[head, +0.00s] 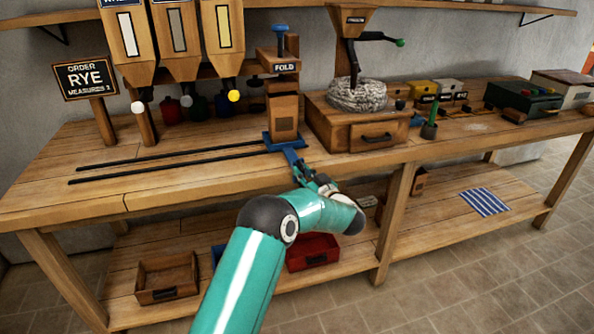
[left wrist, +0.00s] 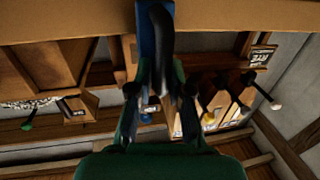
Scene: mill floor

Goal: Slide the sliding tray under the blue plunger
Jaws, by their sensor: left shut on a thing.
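The blue sliding tray (head: 270,141) sits on the bench at the right end of two black rails, at the foot of the wooden FOLD press (head: 284,115). The blue plunger (head: 279,42) stands up from the top of that press. My left gripper (head: 318,183) is at the bench's front edge, shut on the tray's handle. In the left wrist view the fingers (left wrist: 160,105) close around a dark handle (left wrist: 160,45) on a blue bar (left wrist: 146,45). The tray's back part is hidden by the press. My right gripper is not in view.
Dark rails (head: 165,162) run left along the open bench top. Hoppers (head: 125,45) and a RYE sign (head: 86,77) stand at the left. A grain mill (head: 350,125) with a drawer stands right of the press. Drawers and a red bin (head: 314,252) lie on the lower shelf.

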